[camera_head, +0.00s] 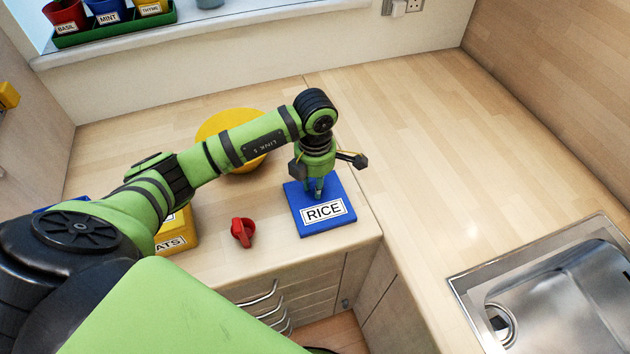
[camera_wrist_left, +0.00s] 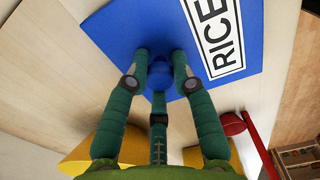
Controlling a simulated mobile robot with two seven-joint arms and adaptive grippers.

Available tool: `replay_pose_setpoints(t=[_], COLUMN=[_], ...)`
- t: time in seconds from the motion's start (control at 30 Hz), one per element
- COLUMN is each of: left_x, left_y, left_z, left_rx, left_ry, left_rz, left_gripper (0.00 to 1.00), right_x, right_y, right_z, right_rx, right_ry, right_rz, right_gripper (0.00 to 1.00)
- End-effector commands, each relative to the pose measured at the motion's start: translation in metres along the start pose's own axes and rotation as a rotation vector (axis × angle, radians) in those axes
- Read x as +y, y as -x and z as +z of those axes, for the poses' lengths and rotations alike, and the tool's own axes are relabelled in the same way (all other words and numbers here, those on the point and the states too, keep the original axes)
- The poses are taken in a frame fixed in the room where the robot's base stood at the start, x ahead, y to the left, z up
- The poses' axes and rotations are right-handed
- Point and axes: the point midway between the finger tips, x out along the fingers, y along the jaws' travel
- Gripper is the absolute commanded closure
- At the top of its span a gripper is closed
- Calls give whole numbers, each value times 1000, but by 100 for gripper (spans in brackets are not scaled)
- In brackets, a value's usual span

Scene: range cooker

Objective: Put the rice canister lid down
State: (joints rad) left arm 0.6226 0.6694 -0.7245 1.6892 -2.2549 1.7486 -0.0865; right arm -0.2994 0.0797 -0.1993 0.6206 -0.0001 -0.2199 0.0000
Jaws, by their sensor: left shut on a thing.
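The rice canister lid is a flat blue square (camera_head: 312,224) with a white RICE label, near the front edge of the wooden worktop. It lies level, on or just above the wood; I cannot tell whether there is a gap. My left gripper (camera_head: 317,192) points straight down over it, shut on its small blue knob. In the left wrist view the lid (camera_wrist_left: 118,32) fills the top, and the fingers of the left gripper (camera_wrist_left: 160,68) close around the knob. My right gripper is in neither view.
A red object (camera_head: 243,232) lies left of the lid. A yellow canister (camera_head: 176,241) stands further left, and a round yellow thing (camera_head: 232,124) is behind my arm. A steel sink (camera_head: 560,300) is at right. The worktop (camera_head: 440,130) behind and right is clear.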

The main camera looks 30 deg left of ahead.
Motion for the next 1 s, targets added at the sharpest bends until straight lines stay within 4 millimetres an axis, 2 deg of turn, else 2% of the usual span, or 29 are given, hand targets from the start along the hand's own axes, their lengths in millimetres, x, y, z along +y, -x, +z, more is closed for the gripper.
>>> replay_pose_setpoints(t=[0.03, 0.07, 0.1, 0.13, 0.53, 0.6, 0.77, 1.0], left_x=[0, 0, 0, 0, 0, 1, 2, 1], left_y=[-3, -3, -2, -2, 4, 8, 38, 92], left_z=[0, 0, 0, 0, 0, 1, 2, 1], left_rx=[0, 0, 0, 0, 0, -4, -7, -5], left_ry=[0, 0, 0, 0, 0, 0, -1, 1], left_rz=[0, 0, 0, 0, 0, 2, 6, 5], left_gripper=[100, 71, 55, 51, 51, 51, 51, 51], right_x=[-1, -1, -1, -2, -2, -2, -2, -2], right_y=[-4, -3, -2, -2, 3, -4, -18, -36], right_z=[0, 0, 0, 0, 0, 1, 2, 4], right_rx=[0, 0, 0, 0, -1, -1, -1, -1], right_ry=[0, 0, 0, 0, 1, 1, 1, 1], right_rz=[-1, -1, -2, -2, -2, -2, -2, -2], right_gripper=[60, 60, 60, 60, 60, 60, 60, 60])
